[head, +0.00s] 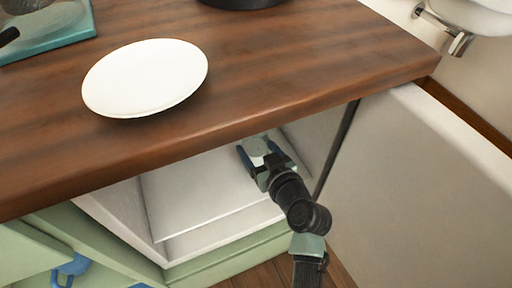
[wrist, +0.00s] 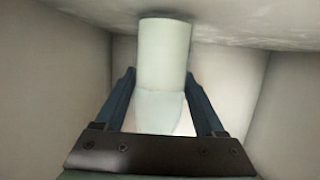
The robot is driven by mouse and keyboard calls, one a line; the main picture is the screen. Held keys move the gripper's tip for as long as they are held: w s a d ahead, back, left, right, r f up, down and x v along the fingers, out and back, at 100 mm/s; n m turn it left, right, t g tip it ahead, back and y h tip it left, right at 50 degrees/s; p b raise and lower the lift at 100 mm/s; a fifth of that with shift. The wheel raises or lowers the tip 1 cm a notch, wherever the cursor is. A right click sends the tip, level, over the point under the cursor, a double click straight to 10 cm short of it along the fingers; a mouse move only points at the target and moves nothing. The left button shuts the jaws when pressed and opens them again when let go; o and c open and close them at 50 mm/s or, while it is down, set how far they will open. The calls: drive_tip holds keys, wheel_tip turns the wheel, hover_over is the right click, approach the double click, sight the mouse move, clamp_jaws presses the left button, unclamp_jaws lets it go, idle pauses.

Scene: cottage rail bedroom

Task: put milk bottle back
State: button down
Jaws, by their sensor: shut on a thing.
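The milk bottle (wrist: 164,55) is a pale, whitish cylinder, seen in the middle of the wrist view. My gripper (wrist: 160,80) is shut on it, with one dark blue finger on each side. In the head view my gripper (head: 260,155) reaches inside an open white compartment under the wooden counter. The bottle is hard to make out there. In the wrist view, plain pale walls surround the bottle and its end lies close to one of them. I cannot tell if it rests on a surface.
The compartment's white door (head: 420,170) stands open at the right, close to my arm. A white shelf or floor (head: 205,195) left of my gripper is bare. The wooden counter (head: 270,65) overhangs above, with a white plate (head: 145,77). Green drawers (head: 85,245) stand at lower left.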

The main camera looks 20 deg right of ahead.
unclamp_jaws()
drive_tip(key=shift+f, duration=0.1)
drive_tip(key=shift+r+p, duration=0.3)
drive_tip(key=p+v, duration=0.2)
drive_tip(key=v, duration=1)
drive_tip(key=shift+p, duration=0.35)
drive_tip(key=shift+f, duration=0.1)
